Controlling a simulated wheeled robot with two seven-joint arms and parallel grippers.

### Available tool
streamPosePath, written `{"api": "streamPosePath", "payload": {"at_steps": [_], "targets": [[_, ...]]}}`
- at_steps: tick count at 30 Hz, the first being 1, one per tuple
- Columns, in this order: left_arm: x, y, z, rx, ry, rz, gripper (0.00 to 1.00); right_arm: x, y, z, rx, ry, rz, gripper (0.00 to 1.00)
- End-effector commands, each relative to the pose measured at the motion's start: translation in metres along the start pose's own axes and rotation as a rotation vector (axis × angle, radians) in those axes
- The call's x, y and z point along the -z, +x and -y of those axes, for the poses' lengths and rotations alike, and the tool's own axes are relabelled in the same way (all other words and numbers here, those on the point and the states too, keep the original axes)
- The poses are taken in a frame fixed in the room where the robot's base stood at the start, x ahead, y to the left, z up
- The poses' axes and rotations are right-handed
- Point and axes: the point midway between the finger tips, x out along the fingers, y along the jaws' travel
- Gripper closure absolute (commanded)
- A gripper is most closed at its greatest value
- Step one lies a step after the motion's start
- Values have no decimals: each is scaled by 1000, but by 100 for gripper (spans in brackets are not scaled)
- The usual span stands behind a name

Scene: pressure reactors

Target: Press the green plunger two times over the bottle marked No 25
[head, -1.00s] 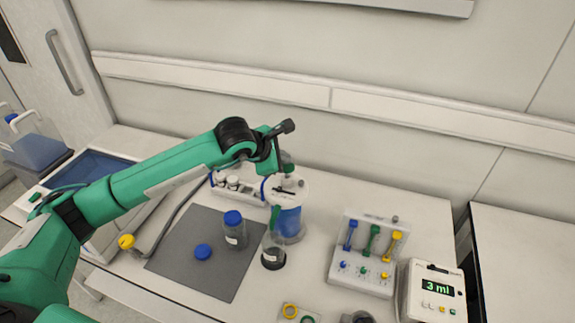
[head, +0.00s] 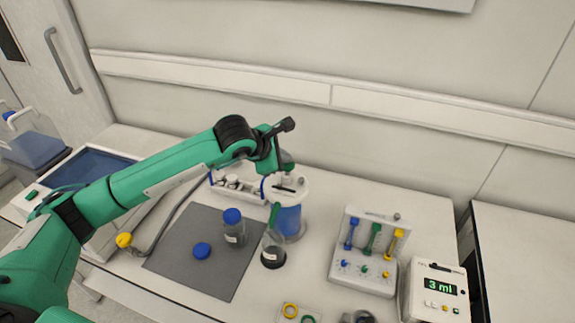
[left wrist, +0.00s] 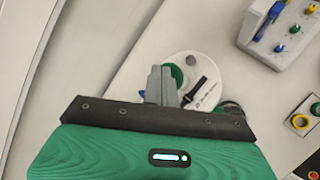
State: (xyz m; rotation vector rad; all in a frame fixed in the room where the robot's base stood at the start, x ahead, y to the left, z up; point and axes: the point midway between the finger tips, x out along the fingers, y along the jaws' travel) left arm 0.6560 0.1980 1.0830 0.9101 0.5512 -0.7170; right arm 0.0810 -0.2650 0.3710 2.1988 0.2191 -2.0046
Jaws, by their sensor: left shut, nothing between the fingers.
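The dispenser is a white-topped cylinder (head: 291,222) of blue liquid. Its round green plunger (left wrist: 177,73) shows on the white top in the left wrist view, partly hidden by my fingers. My left gripper (head: 286,178) is shut and empty, pointing down over that top; its grey fingers (left wrist: 163,82) overlap the plunger's edge in the wrist view. I cannot tell whether they touch it. A green spout (head: 274,215) points down over an open clear bottle (head: 273,250) with dark contents. Its label is too small to read. My right gripper is not in view.
A blue-capped bottle (head: 234,228) and a loose blue cap (head: 202,251) are on the grey mat (head: 190,280). A rack (head: 365,255) with blue, green and yellow parts and a meter reading 3 ml (head: 438,288) stand at right. A white tray of small vials (head: 235,185) is behind.

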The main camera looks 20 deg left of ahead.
Motion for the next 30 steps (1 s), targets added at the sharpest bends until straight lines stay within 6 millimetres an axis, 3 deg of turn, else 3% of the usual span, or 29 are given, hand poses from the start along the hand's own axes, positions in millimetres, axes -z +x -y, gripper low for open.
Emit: {"api": "streamPosePath", "payload": {"at_steps": [30], "targets": [[4,5,4,3,0,-2,100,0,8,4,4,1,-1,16]]}}
